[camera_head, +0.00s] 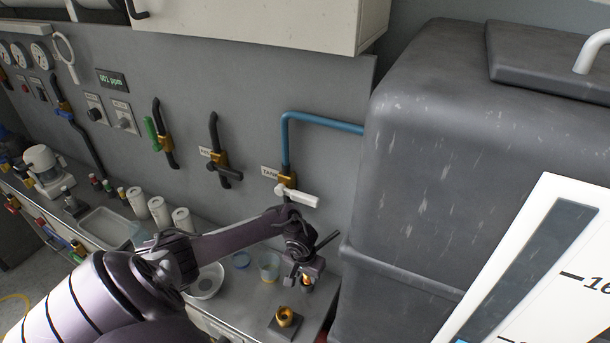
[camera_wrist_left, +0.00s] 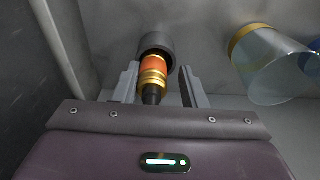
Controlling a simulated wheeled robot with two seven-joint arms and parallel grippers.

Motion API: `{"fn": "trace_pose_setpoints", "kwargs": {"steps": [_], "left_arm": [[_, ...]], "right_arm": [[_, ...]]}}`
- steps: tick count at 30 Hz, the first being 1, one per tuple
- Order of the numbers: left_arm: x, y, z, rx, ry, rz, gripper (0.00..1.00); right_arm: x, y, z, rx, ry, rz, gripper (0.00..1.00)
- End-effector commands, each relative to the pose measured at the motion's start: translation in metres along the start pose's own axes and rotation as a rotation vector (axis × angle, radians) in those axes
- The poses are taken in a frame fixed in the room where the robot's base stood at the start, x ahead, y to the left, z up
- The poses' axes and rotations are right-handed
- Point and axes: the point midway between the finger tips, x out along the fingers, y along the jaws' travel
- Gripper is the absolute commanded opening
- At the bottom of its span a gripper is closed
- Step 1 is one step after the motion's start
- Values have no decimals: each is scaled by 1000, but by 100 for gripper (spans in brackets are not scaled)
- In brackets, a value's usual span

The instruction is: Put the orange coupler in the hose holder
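The orange coupler (camera_wrist_left: 154,67) shows in the left wrist view as an orange and brass cylinder with a dark round part at its far end and a black stem at its near end. I cannot tell whether the dark part belongs to it. In the head view the coupler (camera_head: 307,282) is a small orange patch at my left gripper (camera_head: 300,279). My left gripper's fingers (camera_wrist_left: 160,86) stand apart on either side of the coupler, with a gap at the right finger. A brass socket on a square dark base (camera_head: 284,317), possibly the hose holder, stands on the counter's front part. My right gripper is not in view.
A clear cup (camera_head: 269,267) and a white bowl (camera_head: 207,281) stand on the counter left of the gripper. A large dark tank (camera_head: 440,150) rises close on the right. A white valve lever (camera_head: 296,195) and blue pipe (camera_head: 320,120) are on the wall above.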

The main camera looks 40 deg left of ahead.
Motion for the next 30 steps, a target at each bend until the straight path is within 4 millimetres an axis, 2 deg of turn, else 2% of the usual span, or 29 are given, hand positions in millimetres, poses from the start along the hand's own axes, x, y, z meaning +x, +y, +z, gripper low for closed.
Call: {"fn": "trace_pose_setpoints", "kwargs": {"steps": [1, 14, 16, 22, 30], "left_arm": [[-2, 6, 9, 16, -19, 9, 46], [-76, 4, 3, 13, -11, 9, 46], [-83, 4, 3, 14, -8, 10, 46], [-114, 3, 2, 12, -7, 9, 46], [-126, 3, 2, 12, -9, 7, 46]], "right_arm": [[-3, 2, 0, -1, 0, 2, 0], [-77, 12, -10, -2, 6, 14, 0], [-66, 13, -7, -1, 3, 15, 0], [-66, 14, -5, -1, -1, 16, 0], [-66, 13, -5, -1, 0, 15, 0]]}}
